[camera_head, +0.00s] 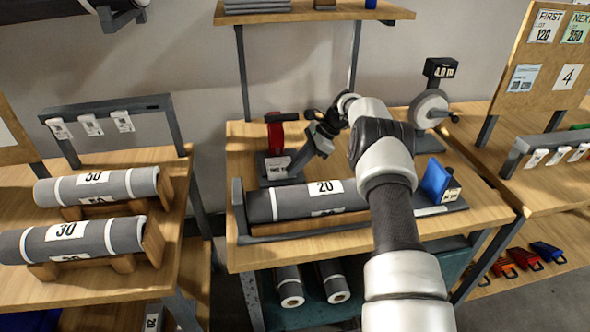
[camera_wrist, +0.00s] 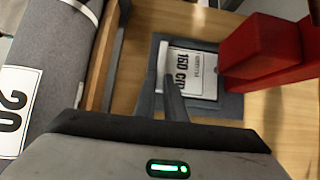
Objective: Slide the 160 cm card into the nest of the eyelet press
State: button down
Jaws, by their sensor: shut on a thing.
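The eyelet press (camera_head: 276,132) is red on a dark grey base and stands at the back left of the middle bench. In the wrist view its red body (camera_wrist: 262,48) is at the upper right. The white 160 cm card (camera_wrist: 196,74) lies over the grey base, its right end close to the red body. My gripper (camera_wrist: 168,78) is shut on the card's left edge. In the head view my gripper (camera_head: 299,170) is just right of the press base. Whether the card is fully seated in the nest cannot be told.
A grey roll marked 20 (camera_head: 285,203) lies in a tray in front of the press. A blue block (camera_head: 436,180) and a round-wheeled device (camera_head: 430,108) stand to the right.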

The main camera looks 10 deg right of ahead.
dwell(0.3)
jog(key=c, duration=1.7)
grip_release()
jog(key=shift+c, duration=0.2)
